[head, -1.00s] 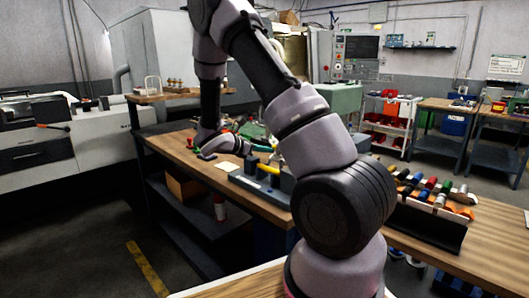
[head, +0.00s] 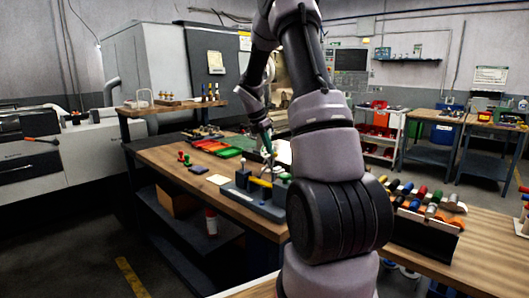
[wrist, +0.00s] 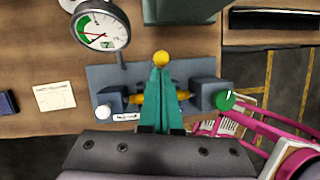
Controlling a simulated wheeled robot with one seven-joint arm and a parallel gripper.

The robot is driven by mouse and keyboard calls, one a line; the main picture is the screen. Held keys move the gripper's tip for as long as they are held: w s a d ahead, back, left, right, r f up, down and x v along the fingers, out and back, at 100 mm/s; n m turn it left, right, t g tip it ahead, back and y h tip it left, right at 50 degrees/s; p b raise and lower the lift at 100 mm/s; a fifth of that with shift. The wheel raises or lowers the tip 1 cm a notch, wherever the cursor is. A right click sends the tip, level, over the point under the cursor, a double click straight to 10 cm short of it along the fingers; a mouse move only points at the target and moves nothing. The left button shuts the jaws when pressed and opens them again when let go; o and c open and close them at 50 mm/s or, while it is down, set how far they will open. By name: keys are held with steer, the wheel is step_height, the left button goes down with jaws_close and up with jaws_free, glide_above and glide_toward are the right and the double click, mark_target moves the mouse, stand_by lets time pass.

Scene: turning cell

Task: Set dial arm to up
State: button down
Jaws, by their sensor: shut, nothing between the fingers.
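A blue-grey fixture (wrist: 98,76) lies on the wooden bench; it also shows in the head view (head: 262,208). Between its two blocks runs a yellow shaft (wrist: 139,99), partly hidden behind my fingers. A yellow ball knob (wrist: 161,58) shows just beyond my fingertips. It looks like the dial arm's end, but the arm itself is hidden. A white ball (wrist: 103,112) is at the left block and a green knob (wrist: 225,99) at the right. My gripper (wrist: 161,72) has teal fingers, shut and empty, over the middle of the fixture. I cannot tell whether they touch the knob.
A round dial gauge (wrist: 101,26) stands beside the fixture at upper left in the wrist view. A paper note (wrist: 54,96) lies left on bare bench. In the head view, a rack of coloured-handled tools (head: 428,225) stands right and green and red trays (head: 212,147) lie behind.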

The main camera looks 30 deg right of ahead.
steer(key=shift+w+d+f, duration=0.1)
steer(key=shift+w+d, duration=0.2)
steer(key=shift+d, duration=0.5)
steer(key=shift+w+d+f, duration=0.1)
steer(key=shift+w+d, duration=0.15)
steer(key=shift+d, duration=0.55)
steer(key=shift+d, duration=0.1)
